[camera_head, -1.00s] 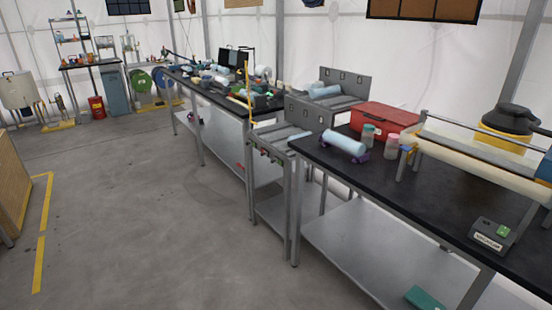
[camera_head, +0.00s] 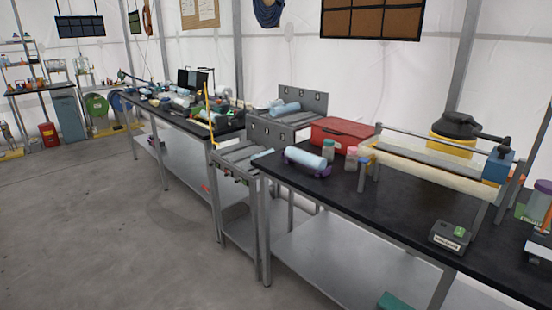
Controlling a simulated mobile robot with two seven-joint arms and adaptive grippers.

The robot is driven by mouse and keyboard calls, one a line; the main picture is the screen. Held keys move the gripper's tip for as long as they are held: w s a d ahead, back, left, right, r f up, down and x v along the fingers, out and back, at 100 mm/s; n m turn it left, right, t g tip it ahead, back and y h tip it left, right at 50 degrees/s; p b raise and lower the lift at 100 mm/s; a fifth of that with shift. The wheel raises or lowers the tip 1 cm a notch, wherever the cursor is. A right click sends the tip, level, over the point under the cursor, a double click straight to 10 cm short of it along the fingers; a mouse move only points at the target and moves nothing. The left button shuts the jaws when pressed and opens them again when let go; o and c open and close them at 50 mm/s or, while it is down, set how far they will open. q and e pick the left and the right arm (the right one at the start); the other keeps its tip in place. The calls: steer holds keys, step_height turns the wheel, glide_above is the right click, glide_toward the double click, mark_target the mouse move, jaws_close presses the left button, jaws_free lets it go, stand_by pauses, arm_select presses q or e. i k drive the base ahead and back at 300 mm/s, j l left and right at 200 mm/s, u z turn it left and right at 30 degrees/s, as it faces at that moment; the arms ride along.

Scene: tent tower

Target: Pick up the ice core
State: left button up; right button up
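A light blue cylinder (camera_head: 304,157), which looks like an ice core, lies on a dark purple cradle (camera_head: 322,171) at the left end of the near black-topped table (camera_head: 390,205). A similar light blue cylinder (camera_head: 285,109) lies on a grey metal rack (camera_head: 303,97) behind it. A smaller light blue piece (camera_head: 262,154) lies on the grey stand to the left. Neither of my grippers is in view.
A red case (camera_head: 340,132), small jars (camera_head: 328,150) and a long railed apparatus (camera_head: 430,165) stand on the near table. A small dark device (camera_head: 450,236) sits near its front edge. A cluttered bench (camera_head: 175,115) stands farther back. The floor (camera_head: 110,220) at left is clear.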

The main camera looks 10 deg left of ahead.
mark_target(319, 163)
steer(key=i+j+z, duration=0.15)
steer(key=z, duration=0.25)
steer(key=i+j+z, duration=0.1)
steer(key=z, duration=0.35)
steer(key=i+j+z, duration=0.1)
steer(key=j, duration=0.25)
steer(key=i+j+z, duration=0.15)
steer(key=j, duration=0.2)
steer(key=j+z, duration=0.1)
steer(key=j, duration=0.25)
